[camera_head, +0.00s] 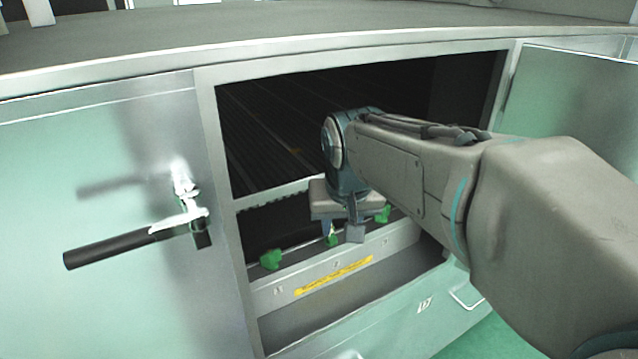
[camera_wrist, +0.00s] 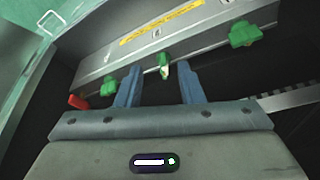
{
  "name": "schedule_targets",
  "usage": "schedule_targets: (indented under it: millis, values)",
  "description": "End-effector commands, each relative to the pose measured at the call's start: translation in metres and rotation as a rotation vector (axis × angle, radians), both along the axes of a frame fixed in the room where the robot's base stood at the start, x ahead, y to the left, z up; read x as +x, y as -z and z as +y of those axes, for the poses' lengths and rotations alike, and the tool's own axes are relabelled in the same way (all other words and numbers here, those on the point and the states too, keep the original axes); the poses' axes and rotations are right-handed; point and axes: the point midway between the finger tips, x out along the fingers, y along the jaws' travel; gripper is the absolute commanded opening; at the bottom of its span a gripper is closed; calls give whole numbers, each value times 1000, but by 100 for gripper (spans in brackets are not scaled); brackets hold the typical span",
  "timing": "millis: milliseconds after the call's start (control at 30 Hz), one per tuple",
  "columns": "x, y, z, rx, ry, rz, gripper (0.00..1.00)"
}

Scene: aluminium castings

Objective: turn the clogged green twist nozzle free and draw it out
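Three green twist nozzles sit in a row on a metal rail inside the open bay. The middle nozzle (camera_head: 333,240) has a pale patch with a reddish spot in the wrist view (camera_wrist: 164,66). The left nozzle (camera_head: 271,259) is at the right in the wrist view (camera_wrist: 242,35). The right nozzle (camera_head: 384,214) is at the left in the wrist view (camera_wrist: 109,87). My gripper (camera_head: 341,234) points down at the rail. In the wrist view its two blue fingers (camera_wrist: 160,72) are apart, with the middle nozzle showing in the gap just beyond the tips. Nothing is held.
A yellow label strip (camera_head: 334,275) runs along the rail front (camera_head: 300,283). The bay frame (camera_head: 222,180) surrounds my arm. A door handle with a black grip (camera_head: 108,246) juts out at the left. A small red part (camera_wrist: 78,102) shows beside one nozzle in the wrist view.

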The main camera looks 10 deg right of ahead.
Motion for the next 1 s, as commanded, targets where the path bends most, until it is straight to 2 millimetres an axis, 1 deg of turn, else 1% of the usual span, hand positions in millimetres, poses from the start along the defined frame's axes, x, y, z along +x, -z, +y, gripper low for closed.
schedule_targets:
  millis: [33, 100, 200, 267, 367, 700, 800, 900, 1000]
  values:
    - [13, -7, 1, -1, 9, -13, 35]
    - [25, -16, 1, -3, 23, -27, 35]
    - [35, -21, 1, -3, 34, -37, 35]
    - [38, -19, 1, -3, 36, -39, 35]
    - [42, -9, 1, -3, 36, -36, 35]
    - [66, 51, -3, -3, 36, -35, 35]
    - [72, 65, -4, -2, 36, -36, 35]
    - [76, 76, -4, -2, 36, -37, 35]
    - [79, 83, -5, -3, 36, -38, 35]
